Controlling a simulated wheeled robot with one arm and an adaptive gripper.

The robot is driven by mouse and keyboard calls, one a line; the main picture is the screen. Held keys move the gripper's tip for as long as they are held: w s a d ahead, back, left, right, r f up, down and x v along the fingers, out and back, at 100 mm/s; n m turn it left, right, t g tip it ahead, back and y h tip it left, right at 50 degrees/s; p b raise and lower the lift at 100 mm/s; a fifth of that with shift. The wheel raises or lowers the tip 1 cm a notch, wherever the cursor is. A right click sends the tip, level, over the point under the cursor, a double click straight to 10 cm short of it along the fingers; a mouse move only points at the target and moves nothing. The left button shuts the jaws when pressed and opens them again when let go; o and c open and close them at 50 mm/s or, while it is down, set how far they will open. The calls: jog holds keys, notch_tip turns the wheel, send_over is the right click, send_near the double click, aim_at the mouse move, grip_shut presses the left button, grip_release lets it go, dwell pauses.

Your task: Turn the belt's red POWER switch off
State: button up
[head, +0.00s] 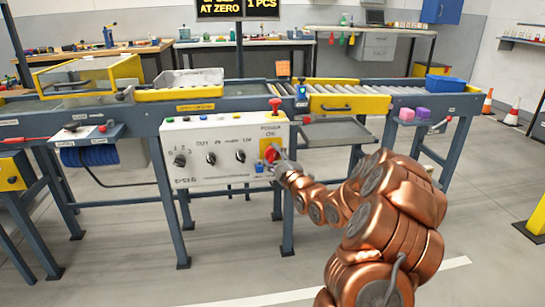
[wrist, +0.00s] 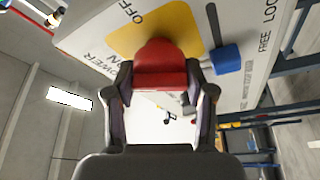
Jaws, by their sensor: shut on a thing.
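The red POWER switch (head: 270,154) is on a yellow plate at the right end of the white control panel (head: 215,172), under the printed words POWER ON. My gripper (head: 279,163) is at the switch, reaching in from the lower right. In the wrist view the red switch handle (wrist: 160,66) lies between the two fingers of my gripper (wrist: 163,85), which is shut on it. The yellow plate (wrist: 178,28) shows behind it, with OFF and ON lettering partly visible. In the head view my gripper hides part of the switch.
A red knob (head: 275,104) stands above the panel's top right. A blue part (wrist: 227,59) sits close beside the fingers. Several black knobs (head: 239,156) line the panel. The roller conveyor (head: 345,102) runs behind. A sign (head: 238,8) reads AT ZERO and 1 PCS. The floor in front is clear.

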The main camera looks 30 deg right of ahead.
jog(key=m+h+p, duration=0.1)
jog(key=m, duration=0.3)
jog(key=m+t+h+p, duration=0.1)
jog(key=m, duration=0.3)
jog(key=shift+a+h, duration=0.1)
jog(key=shift+h, duration=0.3)
jog(key=m+h+p, duration=0.1)
jog(key=m+h, duration=0.1)
jog(key=m, duration=0.2)
jog(key=shift+m+h+p, duration=0.3)
jog(key=shift+m+h, duration=0.1)
jog(key=shift+m+h+p, duration=0.5)
jog(key=shift+m+h, duration=0.6)
jog(key=shift+m, duration=1)
jog(key=o, duration=1.2)
jog(key=shift+c, duration=0.2)
jog(key=shift+s, duration=0.1)
